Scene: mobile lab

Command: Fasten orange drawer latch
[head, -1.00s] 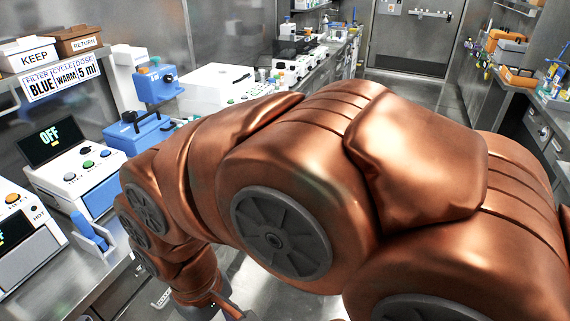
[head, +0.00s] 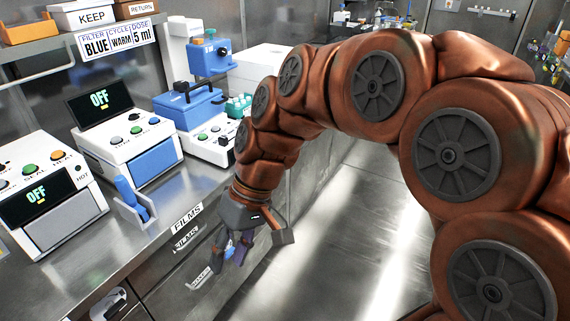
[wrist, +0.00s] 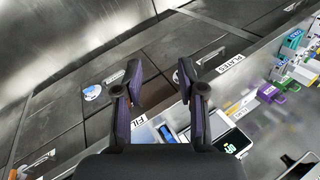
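I cannot make out an orange latch clearly in either view. A small orange spot (wrist: 12,173) shows at the lower left edge of the wrist view, too small to identify. My gripper (head: 235,250) hangs beside the steel drawer fronts (head: 172,278), below the counter edge. In the wrist view my gripper (wrist: 160,95) is open, its two fingers apart with nothing between them. Drawer fronts lie beyond the fingers, with a round white and blue fitting (wrist: 92,92) left of the left finger. A FILMS label (head: 187,219) marks the counter edge above the drawers.
The steel counter carries a blue-fronted device (head: 150,160), another OFF-screen device (head: 48,200) and a blue lever in a white holder (head: 130,198) near the edge. A white object (head: 108,303) shows low at the drawers. The floor (head: 330,240) right of the drawers is clear.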

